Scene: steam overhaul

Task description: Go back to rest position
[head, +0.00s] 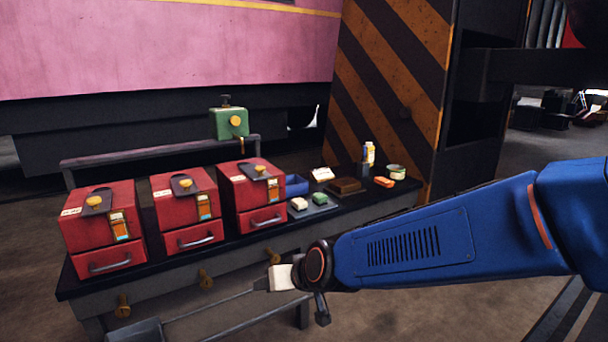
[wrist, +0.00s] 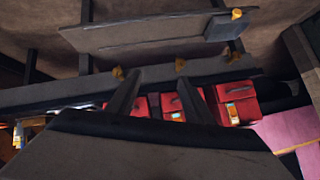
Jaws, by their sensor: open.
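My gripper (wrist: 158,80) shows in the wrist view as two dark fingers standing apart, with nothing between them. In that view the picture is upside down, and the fingers overlap the bench front and the red boxes behind it. In the head view my blue arm reaches in from the right, its end in front of the bench's front edge. The fingers cannot be made out clearly there.
Three red boxes (head: 103,228) with drawers stand on the dark bench (head: 345,211). A green device (head: 229,123) sits on a raised rail behind them. Small items, a blue bin (head: 296,186) and a bottle (head: 369,153) are at the right. Brass knobs (head: 206,278) jut from the bench front.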

